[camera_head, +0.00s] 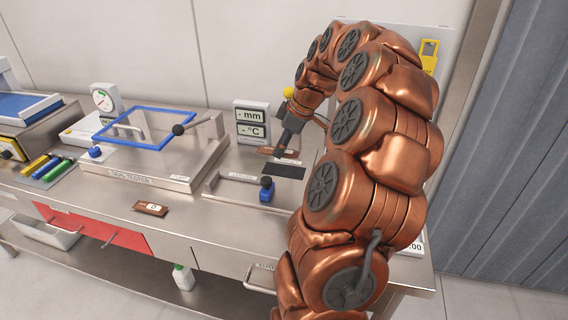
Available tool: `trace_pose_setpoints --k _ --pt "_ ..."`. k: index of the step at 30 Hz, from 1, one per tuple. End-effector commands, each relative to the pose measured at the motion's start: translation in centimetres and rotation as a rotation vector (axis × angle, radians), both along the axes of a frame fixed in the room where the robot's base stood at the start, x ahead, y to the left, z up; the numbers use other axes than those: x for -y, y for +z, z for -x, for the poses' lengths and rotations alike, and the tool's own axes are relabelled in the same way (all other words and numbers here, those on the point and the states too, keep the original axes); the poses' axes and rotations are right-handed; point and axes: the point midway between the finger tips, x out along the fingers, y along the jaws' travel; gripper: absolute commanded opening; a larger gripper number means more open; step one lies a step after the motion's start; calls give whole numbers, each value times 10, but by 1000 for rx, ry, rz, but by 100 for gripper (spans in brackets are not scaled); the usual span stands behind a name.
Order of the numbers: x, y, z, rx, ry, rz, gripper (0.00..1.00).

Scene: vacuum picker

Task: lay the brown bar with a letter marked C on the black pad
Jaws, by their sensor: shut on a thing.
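A brown bar (290,154) with a pale label is at the tip of my gripper (281,148), just behind the black pad (283,171). My gripper points down and is shut on this bar. The letter on it is too small to read, and the fingers partly hide it. I cannot tell whether the bar touches the surface below. The black pad is a dark flat rectangle on the steel bench, with its top bare. A second brown bar (150,208) with a white label lies on the bench front at left; its letter is unclear.
A seal tester (135,174) with a blue frame (150,143) stands left of the pad. A display reading mm and °C (250,124) stands behind. The front bench strip is mostly clear.

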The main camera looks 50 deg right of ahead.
Motion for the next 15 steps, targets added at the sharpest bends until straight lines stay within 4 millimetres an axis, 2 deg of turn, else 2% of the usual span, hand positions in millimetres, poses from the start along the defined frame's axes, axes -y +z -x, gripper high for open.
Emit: trace_pose_setpoints --k 9,15 --pt "-1 -59 3 -6 -2 -8 0" --pt "1 -83 3 -4 -4 -4 0"
